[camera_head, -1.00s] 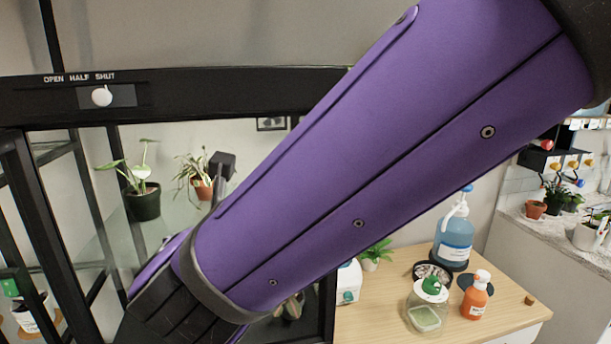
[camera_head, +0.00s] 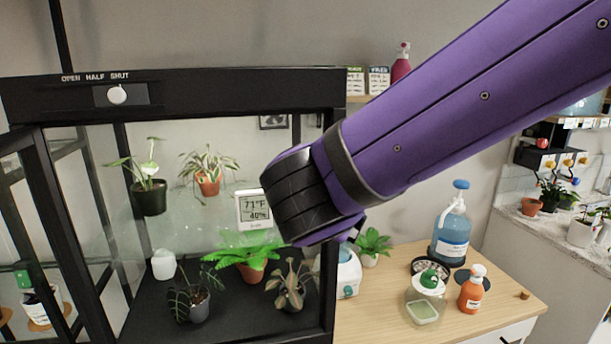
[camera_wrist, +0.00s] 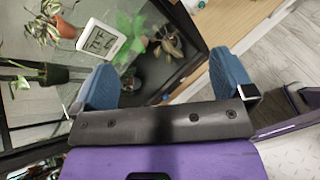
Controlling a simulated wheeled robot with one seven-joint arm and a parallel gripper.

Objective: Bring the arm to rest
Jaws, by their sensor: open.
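My gripper shows in the wrist view (camera_wrist: 166,85) with its two blue fingers wide apart and nothing between them. Beyond the fingers lie the cabinet's plants and the wooden counter's edge. In the head view my purple arm reaches in from the upper right, and its dark elbow joint is in front of the cabinet's right side. My gripper's fingers are not visible in the head view.
The black-framed plant cabinet (camera_head: 230,95) stands open, with several potted plants and a thermometer display (camera_head: 255,209) inside. The wooden counter (camera_head: 395,308) at right holds a blue pump bottle (camera_head: 451,232), an orange bottle (camera_head: 472,290) and a glass jar (camera_head: 423,308).

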